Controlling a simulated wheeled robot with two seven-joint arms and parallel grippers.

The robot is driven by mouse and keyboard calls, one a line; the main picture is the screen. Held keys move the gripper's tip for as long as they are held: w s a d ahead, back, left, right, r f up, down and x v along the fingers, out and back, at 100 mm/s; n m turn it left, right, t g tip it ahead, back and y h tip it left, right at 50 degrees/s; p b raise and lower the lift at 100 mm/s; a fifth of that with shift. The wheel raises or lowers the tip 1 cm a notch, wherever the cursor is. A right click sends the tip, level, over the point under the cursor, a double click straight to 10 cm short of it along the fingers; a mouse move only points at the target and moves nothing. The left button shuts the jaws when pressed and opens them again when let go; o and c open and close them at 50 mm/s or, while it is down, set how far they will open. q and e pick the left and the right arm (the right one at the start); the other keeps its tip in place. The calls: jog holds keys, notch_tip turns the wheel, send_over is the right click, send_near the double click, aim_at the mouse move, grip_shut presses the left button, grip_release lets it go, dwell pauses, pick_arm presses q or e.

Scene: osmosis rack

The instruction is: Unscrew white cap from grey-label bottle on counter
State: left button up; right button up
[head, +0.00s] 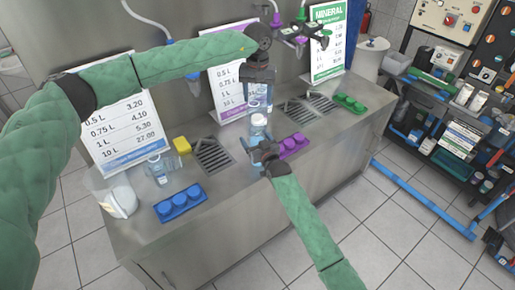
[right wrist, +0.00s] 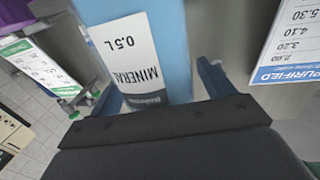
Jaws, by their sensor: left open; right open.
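A light blue bottle with a white cap (head: 258,119) stands upright on the steel counter in the middle of the head view. In the right wrist view the bottle (right wrist: 178,50) fills the top centre, and its pale label reads 0.5 L and MINERAL; its cap is out of that view. My right gripper (head: 262,148) is open low at the bottle, with its two blue fingers (right wrist: 160,90) on either side of it. My left gripper (head: 259,84) is open, points down above the cap and looks apart from it. Whether the right fingers touch the bottle cannot be told.
Another pale bottle shape (head: 262,103) shows behind. A blue cap tray (head: 181,203), a purple tray (head: 293,145) and a green tray (head: 349,103) lie along the counter. Price signs stand behind.

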aim_at(257, 117)
jog(key=c, duration=1.6)
pick_arm(q)
jog(key=shift+s+f, duration=0.1)
jog(key=shift+f, duration=0.1)
pick_arm(e)
grip_shut()
pick_arm(q)
jog(key=shift+d+f, duration=0.1)
jog(key=shift+d, duration=0.05)
jog(key=m, duration=0.2)
jog(key=shift+r+m, duration=0.3)
jog(key=shift+m, duration=0.9)
jog(key=shift+f, duration=4.05)
jog(key=shift+a, duration=0.2)
jog(key=c, duration=1.1)
jog(key=shift+o, duration=0.2)
